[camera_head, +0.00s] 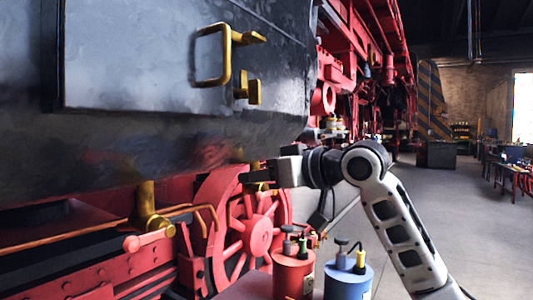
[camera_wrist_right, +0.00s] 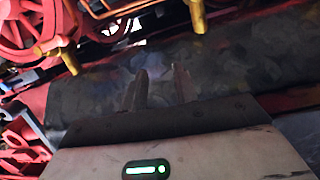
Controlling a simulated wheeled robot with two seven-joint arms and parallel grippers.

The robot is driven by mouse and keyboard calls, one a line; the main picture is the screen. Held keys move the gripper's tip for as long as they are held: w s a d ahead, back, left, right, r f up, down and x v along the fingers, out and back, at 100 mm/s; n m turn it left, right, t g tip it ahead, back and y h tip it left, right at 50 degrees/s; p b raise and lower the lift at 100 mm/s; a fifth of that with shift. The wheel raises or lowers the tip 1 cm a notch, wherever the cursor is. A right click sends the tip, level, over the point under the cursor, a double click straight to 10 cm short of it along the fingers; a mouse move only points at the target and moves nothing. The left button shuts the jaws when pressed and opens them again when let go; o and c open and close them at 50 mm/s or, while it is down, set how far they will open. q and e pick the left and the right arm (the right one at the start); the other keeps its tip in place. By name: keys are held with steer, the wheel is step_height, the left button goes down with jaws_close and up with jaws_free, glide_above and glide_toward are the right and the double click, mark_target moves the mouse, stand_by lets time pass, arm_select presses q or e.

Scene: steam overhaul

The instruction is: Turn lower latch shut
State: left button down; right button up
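A grey hatch door (camera_head: 145,60) on the black locomotive side carries a gold U-shaped handle (camera_head: 224,62). A gold upper latch (camera_head: 249,38) sticks out to the right by the handle's top. The gold lower latch (camera_head: 247,90) sits below it, near the door's right edge. My right gripper (camera_head: 247,176) is well below the lower latch, under the bottom edge of the black side, pointing left and touching neither latch. In the wrist view its two fingers (camera_wrist_right: 161,88) stand apart with nothing visible between them. My left gripper is out of view.
A red spoked wheel (camera_head: 258,235) and brass pipework (camera_head: 147,210) lie below and left of the gripper. A red can (camera_head: 293,277) and a blue can (camera_head: 348,282) stand in front. Open floor (camera_head: 450,190) lies to the right.

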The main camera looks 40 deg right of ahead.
steer(key=s+d+r+t+b, duration=0.1)
steer(key=s+d+r, duration=0.2)
steer(key=s+r, duration=0.75)
steer(key=n+y, duration=0.1)
glide_toward(260, 84)
steer(key=shift+t, duration=0.4)
steer(key=x, duration=0.3)
steer(key=p+x, duration=0.1)
steer(key=x, duration=0.4)
steer(key=shift+w+a+f, duration=0.25)
steer(key=shift+w+f, duration=0.05)
steer(key=shift+f, duration=0.05)
jaws_close()
